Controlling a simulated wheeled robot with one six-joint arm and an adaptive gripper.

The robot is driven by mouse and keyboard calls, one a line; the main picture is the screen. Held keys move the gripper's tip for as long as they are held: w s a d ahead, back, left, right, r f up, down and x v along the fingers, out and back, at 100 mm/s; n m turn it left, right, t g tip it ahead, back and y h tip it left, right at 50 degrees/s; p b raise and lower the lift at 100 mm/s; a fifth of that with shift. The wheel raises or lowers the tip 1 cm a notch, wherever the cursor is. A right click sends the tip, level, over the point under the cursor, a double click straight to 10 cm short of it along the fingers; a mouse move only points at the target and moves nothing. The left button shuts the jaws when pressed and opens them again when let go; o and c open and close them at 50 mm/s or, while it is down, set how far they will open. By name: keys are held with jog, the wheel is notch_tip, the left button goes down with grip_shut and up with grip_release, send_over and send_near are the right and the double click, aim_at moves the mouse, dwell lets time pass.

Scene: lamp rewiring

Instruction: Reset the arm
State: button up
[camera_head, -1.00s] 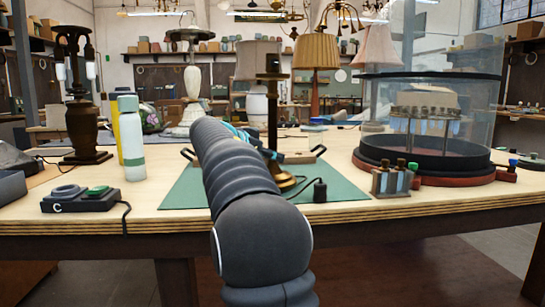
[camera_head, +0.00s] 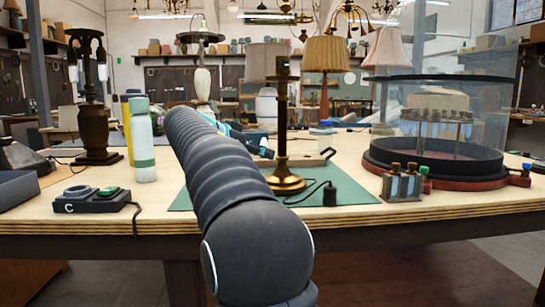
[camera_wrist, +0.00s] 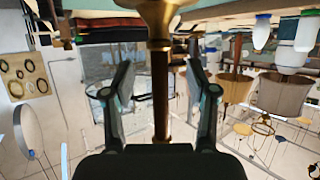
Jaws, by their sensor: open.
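A brass lamp stem on a round base (camera_head: 283,140) stands upright on the green mat (camera_head: 350,193). In the upside-down wrist view, my gripper (camera_wrist: 160,66) is open, with a finger on either side of the picture. The lamp stem (camera_wrist: 161,95) shows between the fingers, with its base above. I cannot tell how far beyond the fingertips the stem stands. No contact shows.
A pale bottle (camera_head: 142,140) and a switch box (camera_head: 92,200) stand left. A black cord lies by the lamp base.

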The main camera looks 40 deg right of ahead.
jog(key=shift+v, duration=1.55)
jog(key=s+a+f+n+t+y, duration=0.2)
jog(key=s+a+f+n+y, duration=0.4)
jog(key=s+a+f, duration=0.6)
jog(key=s+a+f+n+t+y, duration=0.2)
jog(key=s+a+f+n+y, duration=0.5)
jog(key=s+a+f+n, duration=0.4)
jog(key=s+a+f, duration=0.2)
jog(key=s+f, duration=0.4)
jog(key=shift+s+a+f+t, duration=0.2)
jog(key=shift+a+f+t, duration=0.1)
jog(key=shift+f, duration=0.1)
jog(key=c, duration=0.3)
jog(key=shift+a, duration=0.1)
